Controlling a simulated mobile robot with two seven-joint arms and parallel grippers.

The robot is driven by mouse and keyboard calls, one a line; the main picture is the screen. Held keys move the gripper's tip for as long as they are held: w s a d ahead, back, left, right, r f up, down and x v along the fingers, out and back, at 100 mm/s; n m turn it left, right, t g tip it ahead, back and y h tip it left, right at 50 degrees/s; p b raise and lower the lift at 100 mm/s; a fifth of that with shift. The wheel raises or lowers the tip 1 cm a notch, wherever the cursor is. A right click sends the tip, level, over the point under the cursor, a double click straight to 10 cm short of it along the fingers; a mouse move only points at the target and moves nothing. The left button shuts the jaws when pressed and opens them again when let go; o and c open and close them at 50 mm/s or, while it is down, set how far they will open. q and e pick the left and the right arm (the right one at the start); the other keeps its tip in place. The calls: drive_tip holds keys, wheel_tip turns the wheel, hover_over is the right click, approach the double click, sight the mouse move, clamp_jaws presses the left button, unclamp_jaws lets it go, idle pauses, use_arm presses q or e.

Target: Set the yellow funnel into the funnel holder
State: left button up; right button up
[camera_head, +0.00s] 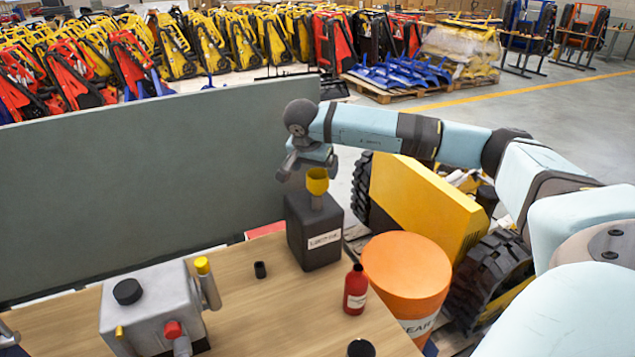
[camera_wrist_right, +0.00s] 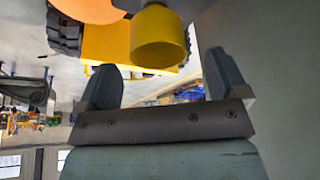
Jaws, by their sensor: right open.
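The yellow funnel (camera_head: 317,181) stands upright on top of a dark canister (camera_head: 313,235) with a white label, at the back edge of the table. Its cup also shows in the right wrist view (camera_wrist_right: 160,38). My right gripper (camera_head: 304,165) is open and empty, close beside the funnel's cup. In the right wrist view its two fingers (camera_wrist_right: 160,62) stand wide apart, with the cup between and just beyond their tips. I cannot tell if they touch it. I cannot make out a separate funnel holder. A dark piece at the lower left edge may be my left gripper (camera_head: 8,336).
A grey machine block (camera_head: 150,305) stands at the left on the wooden table (camera_head: 245,325). A grey partition (camera_head: 150,190) rises behind.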

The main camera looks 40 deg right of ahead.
sight(317, 174)
drive_tip(key=x, duration=0.4)
drive_tip(key=shift+s+f+p, duration=0.1)
drive_tip(key=shift+f+p, duration=0.2)
drive_tip(key=shift+p, duration=0.05)
use_arm(q)
drive_tip(key=shift+r, duration=0.55)
use_arm(e)
drive_tip(key=shift+c, duration=0.4)
drive_tip(key=c, duration=0.9)
use_arm(q)
drive_tip(key=shift+w, duration=0.1)
use_arm(e)
drive_tip(key=shift+r, duration=0.2)
